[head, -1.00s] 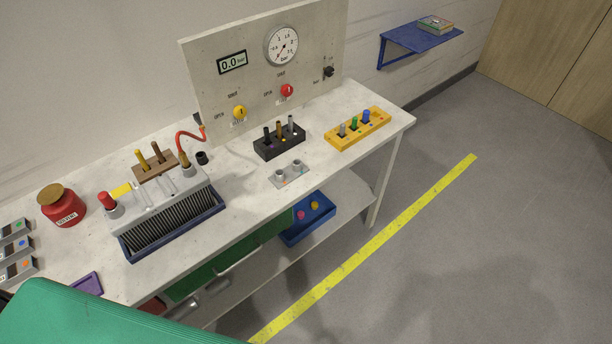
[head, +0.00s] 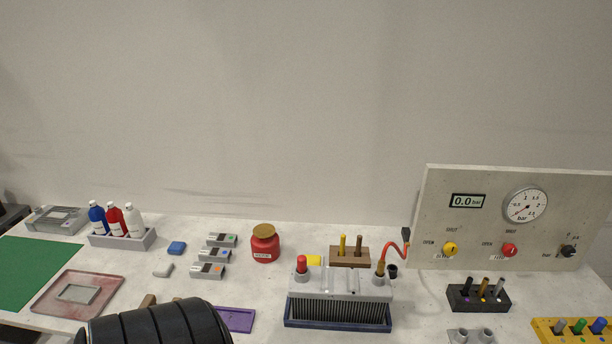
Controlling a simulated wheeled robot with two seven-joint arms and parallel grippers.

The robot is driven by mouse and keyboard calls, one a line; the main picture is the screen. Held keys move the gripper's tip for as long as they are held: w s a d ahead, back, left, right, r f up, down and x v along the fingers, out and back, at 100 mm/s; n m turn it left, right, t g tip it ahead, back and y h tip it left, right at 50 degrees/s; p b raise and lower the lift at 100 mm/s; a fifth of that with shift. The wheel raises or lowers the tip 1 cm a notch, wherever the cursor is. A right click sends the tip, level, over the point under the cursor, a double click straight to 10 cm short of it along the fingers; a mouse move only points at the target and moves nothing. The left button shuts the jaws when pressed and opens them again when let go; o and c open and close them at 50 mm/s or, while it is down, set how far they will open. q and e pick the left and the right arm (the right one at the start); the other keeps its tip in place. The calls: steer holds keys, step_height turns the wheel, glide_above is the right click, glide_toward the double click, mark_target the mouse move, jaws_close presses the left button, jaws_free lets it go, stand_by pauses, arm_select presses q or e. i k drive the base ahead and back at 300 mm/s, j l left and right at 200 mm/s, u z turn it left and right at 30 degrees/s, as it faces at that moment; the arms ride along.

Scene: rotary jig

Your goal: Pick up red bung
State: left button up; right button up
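The red bung (head: 302,264) is a small red cylinder. It stands upright on the left port of a grey finned block (head: 340,284) in the head view. The block sits in a dark blue tray (head: 337,325) on the bench.
A red jar (head: 265,244) stands left of the block, and a wooden holder (head: 350,256) with two pegs stands behind it. The gauge panel (head: 440,210) rises at the right. A black ribbed shape hides the bench's front left-centre. A purple tray (head: 236,319) lies beside it.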

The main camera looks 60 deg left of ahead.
mark_target(301, 259)
steer(key=u, duration=1.75)
